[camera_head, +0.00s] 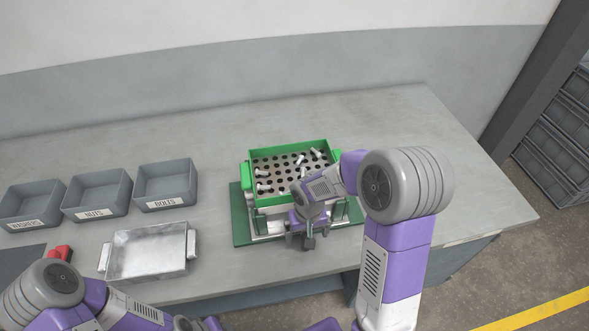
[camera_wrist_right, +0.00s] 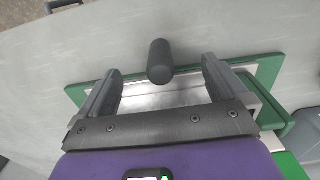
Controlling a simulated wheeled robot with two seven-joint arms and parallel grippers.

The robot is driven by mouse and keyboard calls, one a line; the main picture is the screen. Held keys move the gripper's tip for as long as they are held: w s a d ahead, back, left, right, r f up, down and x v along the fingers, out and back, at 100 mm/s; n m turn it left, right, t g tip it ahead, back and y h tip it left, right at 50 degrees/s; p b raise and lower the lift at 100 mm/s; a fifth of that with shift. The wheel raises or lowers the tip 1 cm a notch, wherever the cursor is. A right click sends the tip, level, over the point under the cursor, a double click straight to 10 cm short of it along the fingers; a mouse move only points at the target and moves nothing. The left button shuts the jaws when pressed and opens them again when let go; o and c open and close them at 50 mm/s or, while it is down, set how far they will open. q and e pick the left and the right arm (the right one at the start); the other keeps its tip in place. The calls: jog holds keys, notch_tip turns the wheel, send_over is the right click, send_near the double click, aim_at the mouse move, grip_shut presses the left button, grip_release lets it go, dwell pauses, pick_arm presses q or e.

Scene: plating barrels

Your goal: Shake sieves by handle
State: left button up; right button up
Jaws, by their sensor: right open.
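A green-rimmed sieve (camera_head: 322,193) with a perforated plate and several pale bolts on it sits on a stand with a green base (camera_head: 240,226). My right gripper (camera_head: 308,240) is at the front side of the sieve and hides part of the stand. In the right wrist view a dark cylindrical handle (camera_wrist_right: 160,65) lies between the open fingers of this gripper (camera_wrist_right: 159,84), with a gap on both sides. My left arm enters at the bottom left; its gripper is out of the frame.
Grey bins labelled washers (camera_head: 33,221), nuts (camera_head: 97,213) and bolts (camera_head: 166,203) stand at the left. A metal tray (camera_head: 149,272) sits in front of them. A red object (camera_head: 60,252) lies near my left arm. The table right of the sieve is clear.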

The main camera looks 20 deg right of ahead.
notch_tip(320, 180, up, 8)
jog(key=p, duration=0.5)
jog(key=shift+f+p, duration=0.2)
jog(key=shift+p, duration=0.1)
pick_arm(q)
notch_tip(320, 180, up, 6)
pick_arm(e)
jog(key=shift+f, duration=0.1)
